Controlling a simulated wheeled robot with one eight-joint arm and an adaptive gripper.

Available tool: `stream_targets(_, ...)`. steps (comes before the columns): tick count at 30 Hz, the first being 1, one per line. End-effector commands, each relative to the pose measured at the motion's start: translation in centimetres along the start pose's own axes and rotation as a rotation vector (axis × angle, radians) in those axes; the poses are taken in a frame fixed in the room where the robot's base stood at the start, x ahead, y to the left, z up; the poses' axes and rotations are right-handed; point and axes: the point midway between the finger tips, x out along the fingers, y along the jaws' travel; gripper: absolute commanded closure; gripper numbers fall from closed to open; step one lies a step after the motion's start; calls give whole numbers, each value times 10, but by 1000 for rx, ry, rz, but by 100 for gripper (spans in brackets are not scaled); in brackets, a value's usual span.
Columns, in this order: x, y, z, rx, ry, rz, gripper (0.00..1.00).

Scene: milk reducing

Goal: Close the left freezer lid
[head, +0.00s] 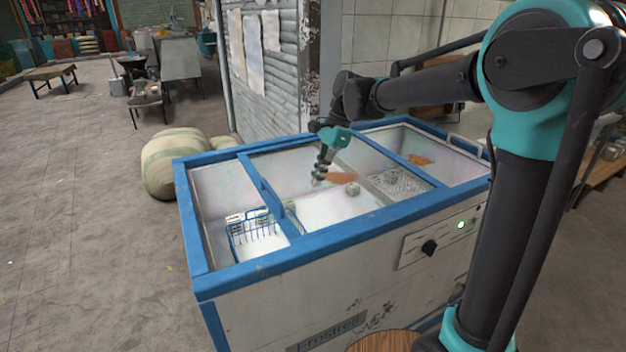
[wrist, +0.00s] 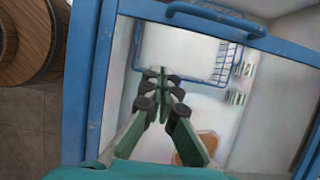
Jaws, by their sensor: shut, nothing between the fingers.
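The left freezer lid is a glass pane in a blue frame (head: 253,180), with a blue handle (head: 268,196) on its left edge. The lid lies right of the freezer's left end, leaving an uncovered strip there. In the wrist view, its framed edge and handle (wrist: 214,17) cross the top. My gripper (head: 317,180) is shut and empty, pointing down over the middle of the freezer, right of the handle and apart from it. In the wrist view the gripper (wrist: 155,78) is over the pane; whether the tips touch the glass I cannot tell.
A blue wire basket (head: 248,226) and a grey basket (head: 398,183) sit inside the freezer. A control knob (head: 429,248) is on its front. A wooden barrel top (head: 385,341) stands in front. Rolled sacks (head: 172,165) lie to the left; a wall (head: 265,90) stands behind.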

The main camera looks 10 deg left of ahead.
Motion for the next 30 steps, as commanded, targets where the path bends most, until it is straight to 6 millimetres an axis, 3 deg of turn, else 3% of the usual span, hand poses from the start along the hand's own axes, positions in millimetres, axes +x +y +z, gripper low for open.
stream_targets(12,81,0,0,-2,0,0,100)
stream_targets(19,91,0,30,-4,0,0,100)
stream_targets(30,94,0,37,-1,0,0,100)
